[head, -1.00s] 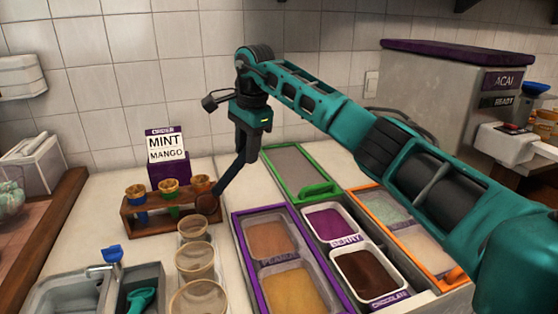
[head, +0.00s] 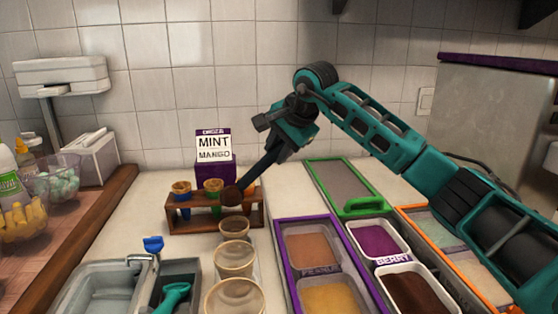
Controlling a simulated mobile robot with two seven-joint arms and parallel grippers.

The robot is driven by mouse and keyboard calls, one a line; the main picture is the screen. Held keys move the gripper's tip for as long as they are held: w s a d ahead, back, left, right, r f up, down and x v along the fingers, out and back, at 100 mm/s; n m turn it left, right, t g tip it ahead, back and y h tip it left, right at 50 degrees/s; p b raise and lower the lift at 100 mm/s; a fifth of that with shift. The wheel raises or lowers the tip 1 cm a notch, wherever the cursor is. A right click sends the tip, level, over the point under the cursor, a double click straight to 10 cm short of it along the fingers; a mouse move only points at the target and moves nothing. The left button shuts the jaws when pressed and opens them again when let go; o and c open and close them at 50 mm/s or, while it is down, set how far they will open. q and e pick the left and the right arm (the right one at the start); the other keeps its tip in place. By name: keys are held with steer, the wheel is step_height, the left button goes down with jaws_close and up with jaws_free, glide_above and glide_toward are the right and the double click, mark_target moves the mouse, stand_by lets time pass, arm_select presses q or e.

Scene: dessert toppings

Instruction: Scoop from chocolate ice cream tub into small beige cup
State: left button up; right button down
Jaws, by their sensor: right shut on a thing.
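The chocolate tub (head: 416,287) is a white-rimmed tub of dark brown ice cream at the lower right. My right gripper (head: 290,138) is shut on the dark handle of a scoop (head: 262,167), which slants down to the left. A dark brown ball (head: 232,195) sits at the scoop's lower end. The small beige cup (head: 234,228) is the farthest of a row of cups, just below the ball in the picture. Ball and cup look apart, with the ball in front of the cone rack. My left gripper is not in view.
Larger beige cups (head: 235,259) stand nearer in the row. A wooden rack (head: 186,222) with cones stands behind the small cup, before a MINT MANGO sign (head: 214,146). A sink (head: 97,285) is at left; purple-framed tubs (head: 281,262) are at right.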

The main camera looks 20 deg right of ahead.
steer(key=n+t+b, duration=0.1)
steer(key=b, duration=0.3)
steer(key=f+n+t+y+b, duration=0.1)
steer(key=n+b, duration=0.1)
steer(key=b, duration=0.3)
steer(key=shift+s+a+f+n+t+y, duration=0.1)
steer(key=shift+s+n+t+y, duration=0.1)
steer(key=shift+n+t+y, duration=0.1)
steer(key=n+y+b, duration=0.1)
steer(key=b, duration=0.1)
steer(key=n+t+y+b, duration=0.1)
steer(key=n, duration=0.1)
steer(key=n+t+y+b, duration=0.1)
steer(key=n+b, duration=0.1)
steer(key=shift+s+f+b, duration=0.25)
steer(key=shift+f+b, duration=0.05)
steer(key=shift+f, duration=0.05)
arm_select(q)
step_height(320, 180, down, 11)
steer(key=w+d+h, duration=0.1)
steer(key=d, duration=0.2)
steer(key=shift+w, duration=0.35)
arm_select(e)
steer(key=shift+f, duration=0.25)
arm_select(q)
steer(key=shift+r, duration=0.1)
